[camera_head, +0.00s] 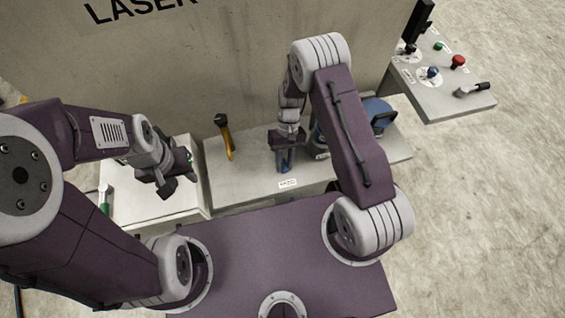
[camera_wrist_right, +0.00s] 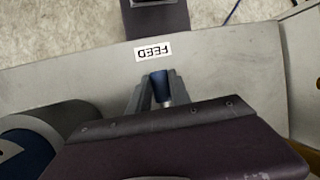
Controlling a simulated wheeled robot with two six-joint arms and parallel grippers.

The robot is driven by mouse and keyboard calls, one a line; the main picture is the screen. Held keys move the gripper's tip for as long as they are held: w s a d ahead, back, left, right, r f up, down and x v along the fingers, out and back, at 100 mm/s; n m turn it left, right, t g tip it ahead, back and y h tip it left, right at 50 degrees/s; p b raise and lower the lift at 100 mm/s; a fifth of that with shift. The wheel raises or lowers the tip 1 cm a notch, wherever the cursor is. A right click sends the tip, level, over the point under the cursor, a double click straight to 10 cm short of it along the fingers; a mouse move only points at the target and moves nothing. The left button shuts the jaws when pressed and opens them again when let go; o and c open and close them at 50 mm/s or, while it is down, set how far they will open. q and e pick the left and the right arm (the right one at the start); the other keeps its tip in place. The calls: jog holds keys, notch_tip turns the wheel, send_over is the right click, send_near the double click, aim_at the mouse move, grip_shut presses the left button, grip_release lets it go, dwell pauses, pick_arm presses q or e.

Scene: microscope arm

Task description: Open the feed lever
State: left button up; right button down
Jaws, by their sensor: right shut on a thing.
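The feed lever shows in the right wrist view as a small lever with a blue tip (camera_wrist_right: 158,77) and a grey shaft, beside the white FEED label (camera_wrist_right: 153,51). My right gripper (camera_wrist_right: 157,98) is shut on it, with its fingers on either side of the shaft. In the head view my right gripper (camera_head: 285,165) points down at the grey console, just behind the label (camera_head: 288,183), and mostly hides the lever. My left gripper (camera_head: 168,182) is over the left white panel, away from the lever; its finger opening is unclear.
A blue device (camera_head: 378,112) is at the right, partly behind my right arm. A side panel (camera_head: 460,104) carries a red button (camera_head: 458,62) and knobs. A green-handled lever (camera_head: 104,200) stands at the left panel.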

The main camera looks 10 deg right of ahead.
jog(key=shift+w, duration=0.1)
dwell(0.3)
jog(key=c, duration=1.2)
grip_release()
jog(key=shift+d, duration=0.1)
jog(key=shift+r, duration=0.1)
jog(key=v, duration=0.9)
